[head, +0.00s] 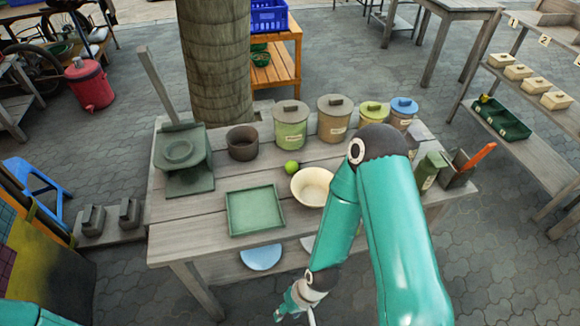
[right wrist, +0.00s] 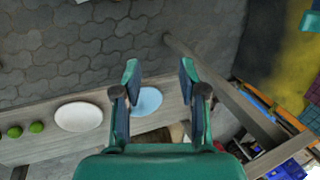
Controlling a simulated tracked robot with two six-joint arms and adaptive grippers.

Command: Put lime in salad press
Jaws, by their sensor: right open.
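A bright green lime (head: 291,167) sits on the wooden table, touching or very near the cream bowl (head: 312,187). A dark green press-like device (head: 183,160) with a round part and a tall upright lever stands at the table's left end; I take it for the salad press. My right gripper (head: 293,306) hangs in front of the table's near edge, well away from the lime. In the right wrist view its two fingers (right wrist: 158,75) are apart with nothing between them. That view also shows green round fruits (right wrist: 36,127) beside a white plate. My left gripper is out of view.
A square green tray (head: 255,209) lies at the table's front. A brown pot (head: 242,143) and several lidded canisters (head: 291,125) line the back. A blue plate (head: 262,257) is on the lower shelf. My right arm covers the table's right part.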

